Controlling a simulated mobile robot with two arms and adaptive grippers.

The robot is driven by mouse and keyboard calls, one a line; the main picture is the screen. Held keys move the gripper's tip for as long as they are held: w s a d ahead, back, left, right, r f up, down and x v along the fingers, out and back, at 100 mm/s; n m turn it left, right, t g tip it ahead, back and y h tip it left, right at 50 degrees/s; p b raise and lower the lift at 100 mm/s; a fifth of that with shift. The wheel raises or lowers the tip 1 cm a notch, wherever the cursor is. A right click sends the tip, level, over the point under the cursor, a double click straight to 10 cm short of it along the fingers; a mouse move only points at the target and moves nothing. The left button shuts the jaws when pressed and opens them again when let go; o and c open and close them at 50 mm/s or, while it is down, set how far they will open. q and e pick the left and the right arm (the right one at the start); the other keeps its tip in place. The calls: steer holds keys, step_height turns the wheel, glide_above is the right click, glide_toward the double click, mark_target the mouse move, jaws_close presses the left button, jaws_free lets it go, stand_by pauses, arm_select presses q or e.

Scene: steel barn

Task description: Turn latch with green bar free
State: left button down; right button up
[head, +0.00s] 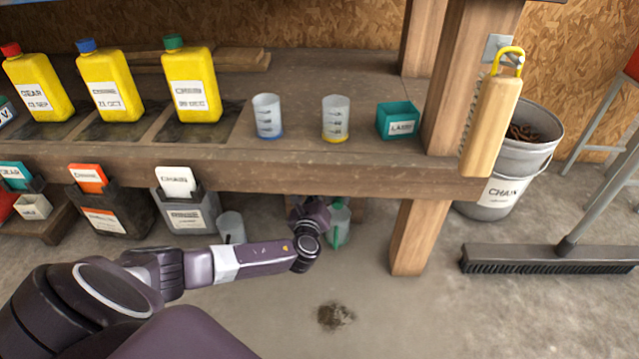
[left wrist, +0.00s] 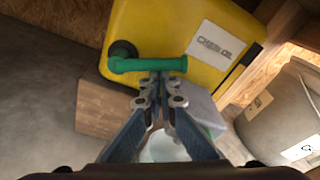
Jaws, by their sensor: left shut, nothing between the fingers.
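The green bar (left wrist: 148,65) lies roughly level across the front of a yellow container (left wrist: 180,30) in the left wrist view. Its left end meets a dark round pivot (left wrist: 122,50). A white label reading CHAIN OIL (left wrist: 214,47) is beside it. My left gripper (left wrist: 161,84) is shut and empty, its fingertips at the bar's lower edge near the right half; I cannot tell whether they touch. In the head view my left arm reaches under the bench, where its fingers and the green bar are hidden. My right gripper is not in view.
The wooden bench (head: 330,165) carries yellow jugs (head: 190,88), two measuring cups (head: 336,120) and a teal box (head: 398,121). A wooden post (head: 415,235) stands right of my gripper. A chain bucket (head: 510,165) and broom (head: 550,255) stand farther right.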

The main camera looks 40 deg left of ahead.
arm_select(q)
steer(key=a+r+n, duration=0.1)
steer(key=n, duration=0.1)
steer(key=s+a+r+n+b, duration=0.1)
steer(key=r+n, duration=0.1)
steer(key=n, duration=0.1)
steer(key=s+a+r+n+t, duration=0.1)
steer(key=n, duration=0.1)
steer(key=shift+r+n+h, duration=0.2)
steer(key=shift+n+h, duration=0.1)
steer(key=shift+h, duration=0.1)
steer(key=shift+a, duration=0.25)
stand_by(0.7)
